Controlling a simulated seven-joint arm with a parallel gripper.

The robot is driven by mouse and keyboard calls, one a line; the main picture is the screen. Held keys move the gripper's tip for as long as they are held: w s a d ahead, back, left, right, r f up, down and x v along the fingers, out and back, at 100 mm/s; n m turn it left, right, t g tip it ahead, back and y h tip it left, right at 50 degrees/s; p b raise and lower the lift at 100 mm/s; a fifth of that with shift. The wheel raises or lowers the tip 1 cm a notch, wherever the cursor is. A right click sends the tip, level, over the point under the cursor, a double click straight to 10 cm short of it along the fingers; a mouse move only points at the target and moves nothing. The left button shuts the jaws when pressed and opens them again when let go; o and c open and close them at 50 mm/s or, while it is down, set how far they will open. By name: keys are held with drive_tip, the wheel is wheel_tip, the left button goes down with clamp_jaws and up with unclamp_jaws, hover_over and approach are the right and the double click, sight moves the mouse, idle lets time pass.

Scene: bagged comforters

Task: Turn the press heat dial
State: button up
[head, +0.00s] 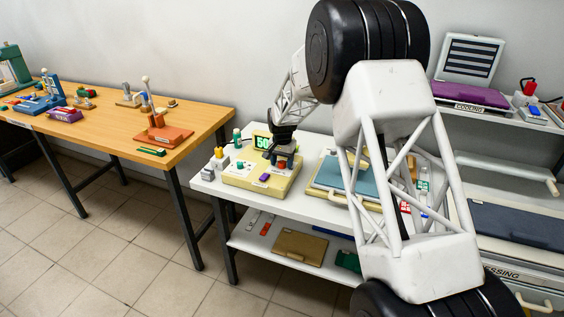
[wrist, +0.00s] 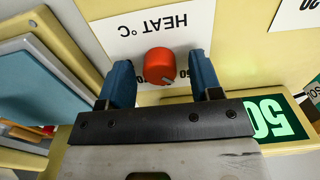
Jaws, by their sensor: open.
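The heat dial is a round red-orange knob (wrist: 159,65) on a pale yellow panel, beside a white label reading "HEAT °C" that appears upside down in the wrist view. My gripper (wrist: 162,82) is open, with one blue finger on each side of the dial and visible gaps between fingers and knob. In the head view my gripper (head: 286,163) is over the yellow control box (head: 246,182), and the red dial (head: 282,165) shows by its fingers. A green display (head: 262,142) on the box reads about 50; it also shows, partly cut off, in the wrist view (wrist: 275,119).
Blue and yellow flat panels (head: 345,178) lie right of the control box on the white table. Small bottles (head: 219,154) stand at its left. A wooden bench (head: 100,125) with several tools is further left. The lower shelf holds a brown board (head: 299,248).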

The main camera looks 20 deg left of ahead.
drive_tip(key=shift+c, duration=0.4)
drive_tip(key=c, duration=0.8)
drive_tip(key=shift+c, duration=0.2)
drive_tip(key=shift+n, duration=0.4)
drive_tip(key=n, duration=0.3)
drive_tip(key=shift+n, duration=0.3)
drive_tip(key=n, duration=0.4)
drive_tip(key=shift+n, duration=0.3)
drive_tip(key=o, duration=0.9)
